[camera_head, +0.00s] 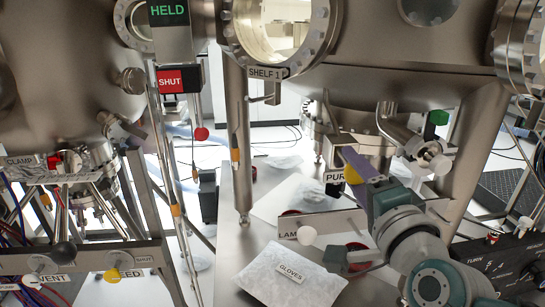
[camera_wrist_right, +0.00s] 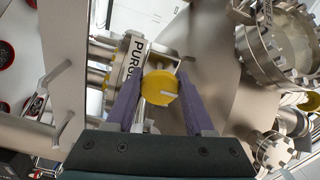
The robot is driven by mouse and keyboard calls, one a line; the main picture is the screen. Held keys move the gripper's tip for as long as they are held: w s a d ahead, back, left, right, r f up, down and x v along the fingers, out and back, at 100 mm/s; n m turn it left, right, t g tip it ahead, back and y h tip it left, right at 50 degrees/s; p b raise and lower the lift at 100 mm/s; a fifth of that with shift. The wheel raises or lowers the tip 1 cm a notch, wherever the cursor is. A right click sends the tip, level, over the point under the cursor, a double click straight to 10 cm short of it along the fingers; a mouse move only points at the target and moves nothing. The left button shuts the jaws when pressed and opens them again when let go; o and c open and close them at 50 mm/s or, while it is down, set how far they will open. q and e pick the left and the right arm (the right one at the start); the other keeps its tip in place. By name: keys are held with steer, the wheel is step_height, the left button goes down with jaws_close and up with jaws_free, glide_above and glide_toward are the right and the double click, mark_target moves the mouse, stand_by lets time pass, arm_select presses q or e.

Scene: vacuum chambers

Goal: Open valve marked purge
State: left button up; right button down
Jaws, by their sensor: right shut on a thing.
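The purge valve has a round yellow knob (camera_wrist_right: 160,88) with a pale line on its face, beside a white PURGE label (camera_wrist_right: 137,60) in the right wrist view. In the head view the label (camera_head: 335,177) is partly covered and the yellow knob (camera_head: 353,175) shows only in part. My right gripper (camera_wrist_right: 161,100) has one purple finger on each side of the knob and is shut on it. In the head view the right gripper (camera_head: 356,165) reaches up from the lower right. My left gripper is not in view.
A GLOVES packet (camera_head: 289,276) lies below the valve. A LAMP plate with a pale knob (camera_head: 307,235) is close to my right arm. A green-capped fitting (camera_head: 437,120) stands right of the gripper.

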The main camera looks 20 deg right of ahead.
steer(key=shift+c, duration=1.3)
jaws_free()
steer(key=v, duration=1)
